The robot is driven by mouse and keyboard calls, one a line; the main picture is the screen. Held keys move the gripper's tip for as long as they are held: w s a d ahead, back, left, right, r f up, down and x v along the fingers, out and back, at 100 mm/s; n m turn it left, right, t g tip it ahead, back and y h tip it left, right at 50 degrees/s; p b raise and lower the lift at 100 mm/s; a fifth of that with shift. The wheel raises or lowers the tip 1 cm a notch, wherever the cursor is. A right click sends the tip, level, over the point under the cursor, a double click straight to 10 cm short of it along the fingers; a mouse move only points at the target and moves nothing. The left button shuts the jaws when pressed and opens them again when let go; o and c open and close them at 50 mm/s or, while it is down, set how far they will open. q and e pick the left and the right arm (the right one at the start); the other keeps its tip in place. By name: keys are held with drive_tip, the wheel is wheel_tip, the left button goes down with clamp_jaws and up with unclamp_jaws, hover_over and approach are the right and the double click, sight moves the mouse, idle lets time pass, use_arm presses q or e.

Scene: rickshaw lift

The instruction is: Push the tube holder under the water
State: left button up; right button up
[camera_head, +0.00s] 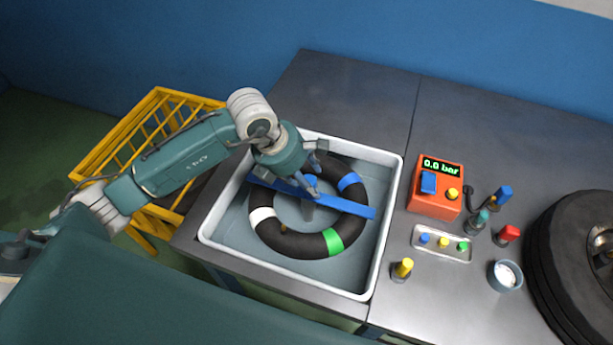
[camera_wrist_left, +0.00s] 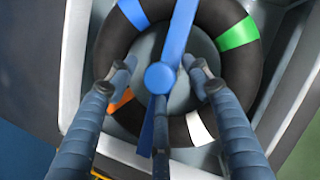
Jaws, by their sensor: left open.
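The tube holder is a blue bar (camera_head: 350,207) with a round blue knob; it lies across a black inner tube (camera_head: 288,243) with blue, green and white bands. The tube sits in a white-rimmed basin (camera_head: 393,215) of grey-blue water; how deep it sits is hard to tell. My left gripper (camera_head: 311,191) is over the bar's middle. In the left wrist view its open fingers (camera_wrist_left: 163,80) stand around the knob (camera_wrist_left: 160,77), two at the sides and one at the near side. Whether they touch it is unclear. My right gripper is not in view.
A yellow wire cart (camera_head: 150,125) stands left of the metal bench. Right of the basin are an orange pressure box (camera_head: 436,187) reading 0.0 bar, a small tray (camera_head: 441,243) of coloured caps, several valve pieces, a cup (camera_head: 505,276) and a wheel (camera_head: 575,250). The bench behind the basin is clear.

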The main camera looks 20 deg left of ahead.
sight(304, 196)
use_arm(q)
clamp_jaws()
wheel_tip(304, 196, down, 9)
drive_tip(key=b, duration=0.8)
drive_tip(key=shift+r, duration=0.15)
drive_tip(key=shift+s+r, duration=0.1)
drive_tip(key=shift+s, duration=0.05)
drive_tip(key=shift+c, duration=1.5)
unclamp_jaws()
drive_tip(key=o, duration=0.3)
drive_tip(key=shift+d, duration=0.1)
drive_tip(key=shift+w, duration=0.2)
